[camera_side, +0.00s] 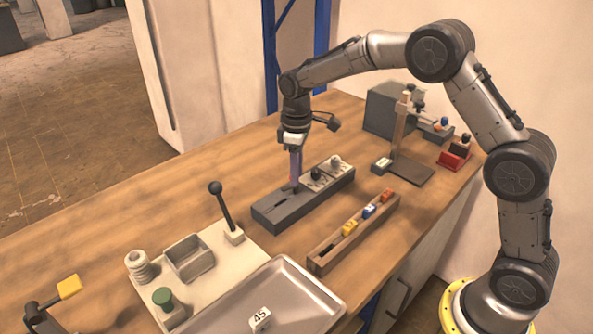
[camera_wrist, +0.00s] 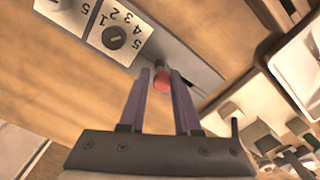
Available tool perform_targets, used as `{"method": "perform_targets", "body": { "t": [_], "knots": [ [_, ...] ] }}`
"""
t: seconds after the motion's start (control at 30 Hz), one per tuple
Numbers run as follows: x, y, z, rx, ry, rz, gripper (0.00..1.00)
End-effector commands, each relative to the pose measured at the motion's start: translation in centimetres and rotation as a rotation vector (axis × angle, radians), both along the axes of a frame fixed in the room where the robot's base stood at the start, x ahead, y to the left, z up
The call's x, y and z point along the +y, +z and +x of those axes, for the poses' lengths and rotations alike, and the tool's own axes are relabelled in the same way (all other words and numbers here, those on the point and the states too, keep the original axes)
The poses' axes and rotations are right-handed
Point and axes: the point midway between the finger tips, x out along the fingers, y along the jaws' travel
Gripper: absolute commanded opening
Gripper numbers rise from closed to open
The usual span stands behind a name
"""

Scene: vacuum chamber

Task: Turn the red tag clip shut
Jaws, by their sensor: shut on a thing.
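My gripper (camera_side: 294,182) points down over the dark grey block (camera_side: 277,212), at the slotted part beside its dial panel. In the wrist view its two purple fingers (camera_wrist: 161,76) are closed on a small rounded red piece (camera_wrist: 162,82) at the slot. I cannot tell from its shape whether this is the red tag clip. Its lower part and its turn angle are hidden. In the side view the fingers hide it. An orange-red tag (camera_side: 388,195) sits in the wooden rack (camera_side: 325,262), apart from my gripper.
A black-knobbed lever (camera_side: 222,205) rises front left of the grey block. A metal tray (camera_side: 290,292) lies in front. A stand (camera_side: 398,140) and red holder (camera_side: 454,160) are behind right.

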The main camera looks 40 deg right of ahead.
Motion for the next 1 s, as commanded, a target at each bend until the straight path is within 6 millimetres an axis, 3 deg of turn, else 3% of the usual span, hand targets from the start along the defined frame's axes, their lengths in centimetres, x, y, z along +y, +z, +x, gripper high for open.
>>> {"method": "perform_targets", "body": {
  "t": [0.43,1.0],
  "knots": [
    [-0.05,0.17,0.04,-0.001,0.225,0.000,0.00],
    [-0.04,0.18,0.06,-0.003,0.257,-0.001,0.00]
  ]
}}
